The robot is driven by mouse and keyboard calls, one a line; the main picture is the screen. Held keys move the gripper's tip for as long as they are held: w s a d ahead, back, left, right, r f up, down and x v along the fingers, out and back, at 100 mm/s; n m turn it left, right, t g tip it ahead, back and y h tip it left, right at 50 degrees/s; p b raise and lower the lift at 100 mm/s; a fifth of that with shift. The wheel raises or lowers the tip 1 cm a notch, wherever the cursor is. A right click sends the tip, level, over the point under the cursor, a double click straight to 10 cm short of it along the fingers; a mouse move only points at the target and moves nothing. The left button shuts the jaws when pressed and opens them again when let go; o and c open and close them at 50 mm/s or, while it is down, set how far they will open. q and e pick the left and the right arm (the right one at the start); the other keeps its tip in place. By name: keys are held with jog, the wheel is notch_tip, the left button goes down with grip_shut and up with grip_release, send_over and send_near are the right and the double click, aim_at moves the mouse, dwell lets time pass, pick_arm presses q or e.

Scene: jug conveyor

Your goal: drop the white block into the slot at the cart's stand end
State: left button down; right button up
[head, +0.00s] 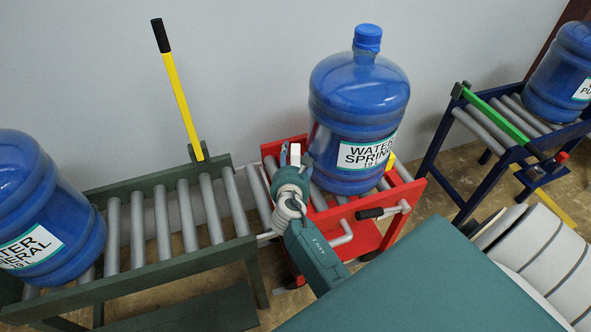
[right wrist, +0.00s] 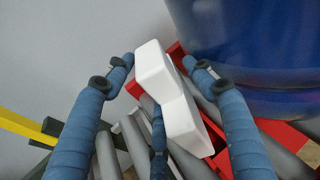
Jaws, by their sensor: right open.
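The white block (head: 295,154) is at the end of the red cart (head: 365,240) nearest the green roller stand (head: 180,268). In the right wrist view the white block (right wrist: 168,85) is tilted between my right gripper's two blue fingers, with the cart's red frame and rollers behind it. My right gripper (head: 292,163) is open around the block; its fingertips (right wrist: 158,63) are on either side. The slot is hidden behind the block and fingers, so I cannot tell whether the block sits in it. My left gripper is not in view.
A blue water jug (head: 358,105) stands on the cart, right beside my gripper. Another jug (head: 45,205) is on the green stand, which has a yellow lever (head: 180,105). A dark blue roller stand (head: 500,135) with a green bar and jug is at right.

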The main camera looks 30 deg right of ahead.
jog(key=shift+c, duration=0.9)
jog(key=c, duration=0.4)
grip_shut()
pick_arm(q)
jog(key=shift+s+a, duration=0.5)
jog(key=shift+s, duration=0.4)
pick_arm(e)
jog(key=shift+r, duration=0.1)
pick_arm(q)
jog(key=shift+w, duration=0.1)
